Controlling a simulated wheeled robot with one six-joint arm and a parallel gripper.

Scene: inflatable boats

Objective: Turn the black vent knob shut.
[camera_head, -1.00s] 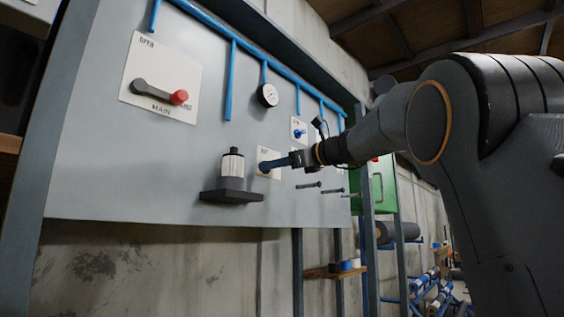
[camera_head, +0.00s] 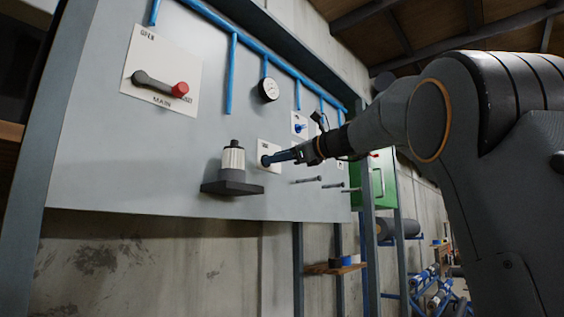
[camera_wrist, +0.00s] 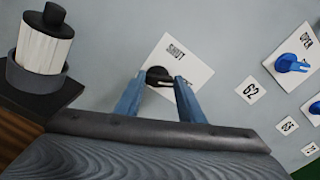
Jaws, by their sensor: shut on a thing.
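The black vent knob (camera_wrist: 157,75) sits on a white square plate (camera_wrist: 202,72) on the grey panel. The plate reads SHUT in the wrist view. My gripper (camera_wrist: 158,80) has its blue fingers on either side of the knob and is shut on it. The fingers hide part of the knob, and I cannot tell its exact angle. In the head view, my gripper (camera_head: 274,158) reaches in from the right to the knob's plate (camera_head: 268,148).
A white and black cylinder (camera_head: 233,160) stands on a dark shelf (camera_head: 232,188) left of the knob. A blue knob (camera_wrist: 291,62) on a plate marked OPEN is to the right. Pegs (camera_head: 306,180) stick out below my gripper. A red-ended MAIN lever (camera_head: 160,84) is upper left.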

